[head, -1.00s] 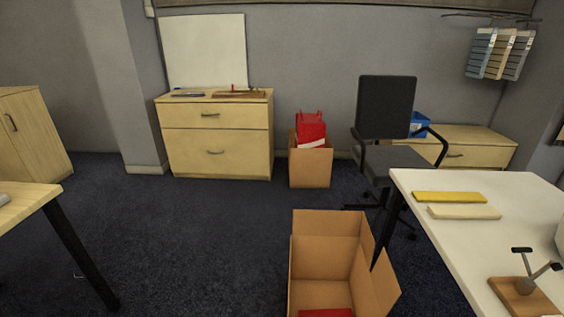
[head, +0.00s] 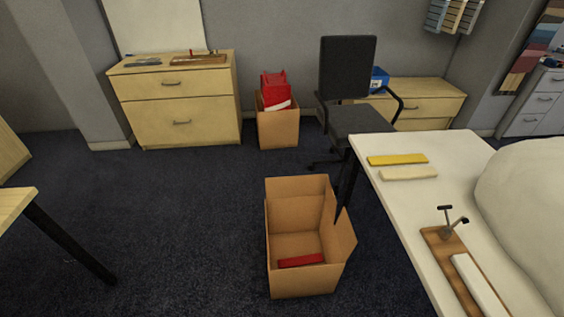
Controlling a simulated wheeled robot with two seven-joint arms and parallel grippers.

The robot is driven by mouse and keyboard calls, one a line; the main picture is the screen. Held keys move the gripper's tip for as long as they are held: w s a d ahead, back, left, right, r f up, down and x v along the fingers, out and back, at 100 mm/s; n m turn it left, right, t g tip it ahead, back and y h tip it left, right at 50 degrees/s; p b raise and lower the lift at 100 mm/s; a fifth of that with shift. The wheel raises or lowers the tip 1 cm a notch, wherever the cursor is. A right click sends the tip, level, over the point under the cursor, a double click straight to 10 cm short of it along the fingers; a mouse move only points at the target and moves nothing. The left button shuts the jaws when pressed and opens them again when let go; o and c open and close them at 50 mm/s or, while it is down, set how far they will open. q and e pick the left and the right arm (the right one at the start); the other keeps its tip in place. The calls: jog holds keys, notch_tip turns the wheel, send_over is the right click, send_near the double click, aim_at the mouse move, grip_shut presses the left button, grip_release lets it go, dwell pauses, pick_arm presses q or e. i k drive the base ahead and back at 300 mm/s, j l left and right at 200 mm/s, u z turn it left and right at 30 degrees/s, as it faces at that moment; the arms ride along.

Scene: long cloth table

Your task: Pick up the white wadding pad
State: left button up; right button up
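The white table (head: 440,150) stands at the right. Several pale things on it could be the white wadding pad, and I cannot tell for certain which one is. A flat cream-white pad (head: 408,173) lies near the table's left edge, just in front of a yellow pad (head: 397,160). A long white strip (head: 478,284) lies on a wooden board (head: 436,241) with a small metal fixture. A large puffy white mass (head: 527,212) sits at the right edge, partly cut off. Neither of my grippers is in view.
An open cardboard box (head: 290,283) with a red piece (head: 301,260) in it stands on the floor left of the table. A black office chair (head: 347,75) is behind the table. Dark carpet (head: 170,230) is clear to the left. Another table's corner (head: 14,203) is at left.

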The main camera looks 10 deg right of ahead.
aim_at(488, 302)
jog(key=k+z, duration=0.15)
jog(key=z, duration=1.95)
